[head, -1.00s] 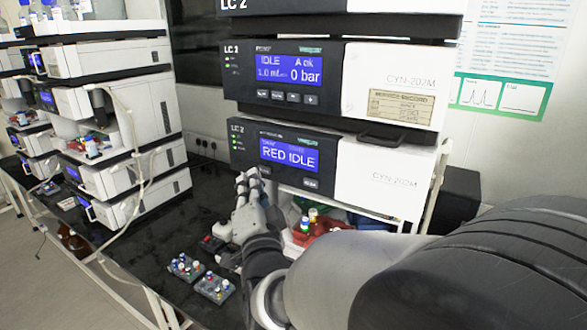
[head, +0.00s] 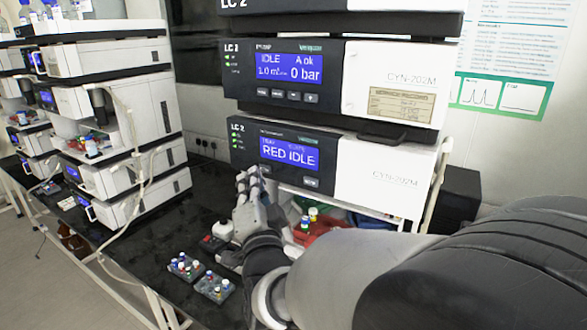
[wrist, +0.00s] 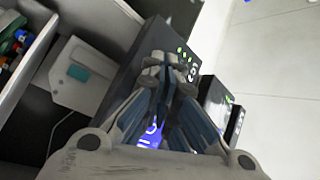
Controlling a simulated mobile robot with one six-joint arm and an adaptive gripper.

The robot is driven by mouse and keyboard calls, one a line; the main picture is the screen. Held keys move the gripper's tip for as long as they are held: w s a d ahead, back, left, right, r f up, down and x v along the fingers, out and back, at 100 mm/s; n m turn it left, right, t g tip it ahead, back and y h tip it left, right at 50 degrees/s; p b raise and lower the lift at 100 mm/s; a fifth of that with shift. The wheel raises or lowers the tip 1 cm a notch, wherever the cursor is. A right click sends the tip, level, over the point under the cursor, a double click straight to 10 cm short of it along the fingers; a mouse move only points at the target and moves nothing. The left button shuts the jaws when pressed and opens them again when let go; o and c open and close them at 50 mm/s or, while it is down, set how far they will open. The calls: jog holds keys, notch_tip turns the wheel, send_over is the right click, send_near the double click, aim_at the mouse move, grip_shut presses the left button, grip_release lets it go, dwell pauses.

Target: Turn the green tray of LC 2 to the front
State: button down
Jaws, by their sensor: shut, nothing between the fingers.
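The lower LC 2 module (head: 385,180) has a blue display (head: 289,153) that reads "RED IDLE". My gripper (head: 249,179) is shut and empty, at the lower left of this module's dark front panel, beside the keys under the display. I cannot tell whether the fingertips touch a key. The wrist view shows the shut fingers (wrist: 170,68) in front of the dark panel, with a lit blue display partly hidden behind them. Below the module, a red tray (head: 325,226) with a few vials shows in the open bay. Some green shows behind it, but I cannot make out a green tray there.
Two small vial racks (head: 186,266) and (head: 214,287) lie on the black bench (head: 130,250) left of my arm. A second instrument stack (head: 115,110) stands at the left. Another LC 2 module (head: 390,85) sits above the lower one.

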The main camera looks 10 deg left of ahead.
jog(key=shift+w+d+b, duration=0.15)
jog(key=shift+w+b, duration=0.15)
jog(key=shift+w+d+b, duration=0.15)
jog(key=shift+w+b, duration=0.25)
dwell(0.6)
dwell(0.4)
jog(key=shift+s+a+b, duration=0.35)
jog(key=shift+s+b, duration=0.15)
jog(key=shift+s, duration=0.3)
jog(key=shift+s+a+b, duration=0.3)
jog(key=shift+s, duration=0.5)
jog(key=shift+s+a+b, duration=0.35)
jog(key=shift+s, duration=0.4)
jog(key=shift+s+a+b, duration=0.3)
jog(key=shift+s, duration=0.5)
dwell(3.2)
